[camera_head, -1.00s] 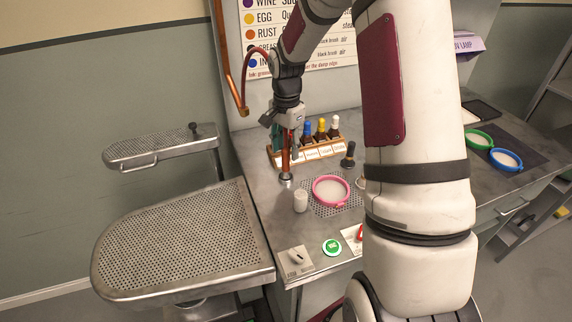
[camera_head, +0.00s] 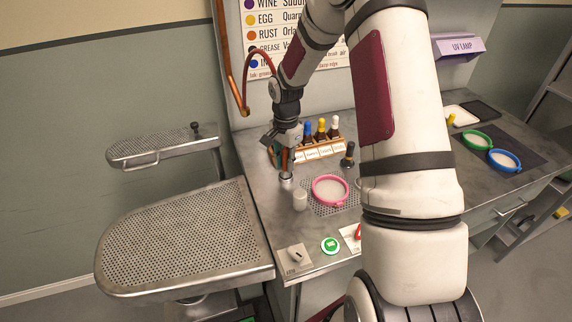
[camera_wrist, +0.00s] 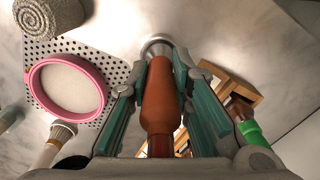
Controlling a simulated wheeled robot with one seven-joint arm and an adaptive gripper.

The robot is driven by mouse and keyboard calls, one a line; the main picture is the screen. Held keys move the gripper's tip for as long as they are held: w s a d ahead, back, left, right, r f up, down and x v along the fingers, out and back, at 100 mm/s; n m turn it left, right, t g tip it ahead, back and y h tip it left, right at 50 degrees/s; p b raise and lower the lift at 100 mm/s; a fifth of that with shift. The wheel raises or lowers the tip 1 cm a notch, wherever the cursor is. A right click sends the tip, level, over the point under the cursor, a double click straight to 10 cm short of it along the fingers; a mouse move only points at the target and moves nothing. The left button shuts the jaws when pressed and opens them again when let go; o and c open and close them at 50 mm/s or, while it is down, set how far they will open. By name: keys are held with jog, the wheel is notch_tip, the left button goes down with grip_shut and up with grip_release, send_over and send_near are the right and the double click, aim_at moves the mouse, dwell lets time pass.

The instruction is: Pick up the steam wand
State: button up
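The steam wand (camera_wrist: 161,100) shows an orange-brown grip in the wrist view, its far end at a round metal holder (camera_wrist: 157,41). In the head view the wand (camera_head: 284,160) stands upright in this holder (camera_head: 286,181) on the steel worktop, mostly covered by my gripper. My gripper (camera_head: 287,152) points down over it. In the wrist view the teal-padded fingers of my gripper (camera_wrist: 165,75) lie on both sides of the wand, with gaps visible along the near part. The fingers look open; contact at the tips is hard to tell.
A wooden rack (camera_head: 318,150) of capped bottles stands close behind the gripper. The perforated board (camera_head: 185,235) at left is clear.

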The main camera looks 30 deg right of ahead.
jog(key=shift+r, duration=0.1)
grip_shut()
jog(key=shift+r, duration=0.5)
jog(key=shift+s+d+r+b, duration=0.15)
jog(key=shift+s+r+b, duration=0.1)
jog(key=shift+r, duration=0.4)
jog(key=shift+s+d+r+b, duration=0.1)
jog(key=shift+s+r, duration=0.15)
jog(key=shift+r, duration=0.35)
jog(key=s+d, duration=0.2)
jog(key=s, duration=0.5)
jog(key=s+d+r, duration=0.1)
jog(key=s+d, duration=0.2)
jog(key=s, duration=0.4)
jog(key=shift+r, duration=0.15)
jog(key=shift+r, duration=0.1)
jog(key=shift+r, duration=0.45)
